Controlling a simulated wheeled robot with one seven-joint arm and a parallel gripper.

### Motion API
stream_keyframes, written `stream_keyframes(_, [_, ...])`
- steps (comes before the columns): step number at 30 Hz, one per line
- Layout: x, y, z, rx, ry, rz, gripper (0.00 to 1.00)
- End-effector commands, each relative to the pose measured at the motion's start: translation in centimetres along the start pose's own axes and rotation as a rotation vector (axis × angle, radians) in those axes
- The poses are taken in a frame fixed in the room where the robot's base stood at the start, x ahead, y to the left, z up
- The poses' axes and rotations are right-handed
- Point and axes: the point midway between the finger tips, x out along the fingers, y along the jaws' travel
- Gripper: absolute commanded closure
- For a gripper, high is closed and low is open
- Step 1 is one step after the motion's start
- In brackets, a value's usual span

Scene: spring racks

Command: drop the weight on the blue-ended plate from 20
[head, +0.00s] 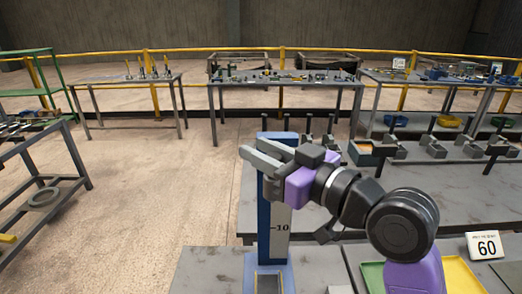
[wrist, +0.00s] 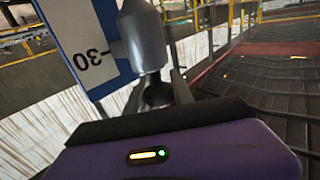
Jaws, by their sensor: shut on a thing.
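My gripper (head: 258,158) is in front of the upper part of a blue upright (head: 263,215) with a white scale (head: 282,230) marked 10. In the wrist view, my gripper (wrist: 160,95) is shut on a grey metal weight (wrist: 144,38) with a rounded, narrowing end. The foot of the upright (head: 268,268) is blue at the bottom edge. I cannot make out a blue-ended plate for certain.
A row of grey blocks with black posts (head: 435,148) stands on the bench at right. A 60 sign (head: 484,246) and a yellow tray (head: 374,275) are at lower right. A table with a grey ring (head: 44,198) is at left. The floor between is clear.

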Motion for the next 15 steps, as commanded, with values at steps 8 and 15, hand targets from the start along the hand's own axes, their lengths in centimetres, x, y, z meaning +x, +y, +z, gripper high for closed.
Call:
stream_keyframes(8, [0.0,0.0,0.2,0.0,0.0,0.0,1.0])
stream_keyframes(15, [0.0,0.0,2.9,0.002,0.0,0.0,1.0])
